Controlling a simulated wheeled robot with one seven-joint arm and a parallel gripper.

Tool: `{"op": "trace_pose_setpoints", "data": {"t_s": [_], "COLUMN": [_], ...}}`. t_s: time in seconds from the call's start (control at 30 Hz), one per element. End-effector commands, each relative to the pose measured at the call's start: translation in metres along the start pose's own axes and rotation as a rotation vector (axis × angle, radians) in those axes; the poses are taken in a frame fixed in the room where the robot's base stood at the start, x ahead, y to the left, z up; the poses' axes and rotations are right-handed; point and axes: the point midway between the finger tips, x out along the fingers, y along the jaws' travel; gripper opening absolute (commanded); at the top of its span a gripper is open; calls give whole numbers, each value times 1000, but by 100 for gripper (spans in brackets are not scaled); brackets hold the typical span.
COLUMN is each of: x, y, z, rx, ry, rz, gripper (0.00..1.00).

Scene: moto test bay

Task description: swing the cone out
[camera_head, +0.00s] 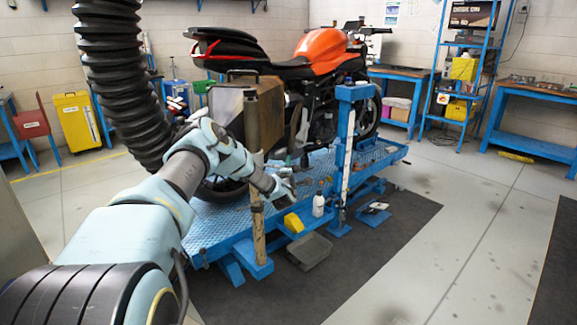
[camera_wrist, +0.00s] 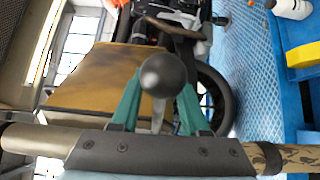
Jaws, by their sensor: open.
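The cone (camera_head: 266,112) is a boxy, brownish hood with a grey side, standing behind the motorcycle's tail in the head view. Its tan face (camera_wrist: 95,80) fills the left middle of the wrist view. A black ball knob (camera_wrist: 163,74) on a pale stem appears between my green fingers in the wrist view. My gripper (camera_head: 286,188) is open, low beside the tan post (camera_head: 256,215) in the head view. I cannot tell whether the fingers touch the knob. The post runs across the bottom of the wrist view, partly hidden by my gripper's dark plate.
The orange and black motorcycle (camera_head: 322,58) stands on a blue lift (camera_head: 215,222). A black ribbed hose (camera_head: 112,70) hangs at left. The right floor is clear.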

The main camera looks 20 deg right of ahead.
Motion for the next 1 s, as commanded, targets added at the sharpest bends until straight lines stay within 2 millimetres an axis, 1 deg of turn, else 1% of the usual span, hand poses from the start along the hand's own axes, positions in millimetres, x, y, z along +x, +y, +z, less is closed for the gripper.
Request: {"op": "trace_pose_setpoints", "data": {"t_s": [0.03,0.07,0.43,1.0], "x": [0,0,0,0], "y": [0,0,0,0], "z": [0,0,0,0], "rx": [0,0,0,0], "ry": [0,0,1,1], "rz": [0,0,0,0], "gripper": [45,42,1,0]}}
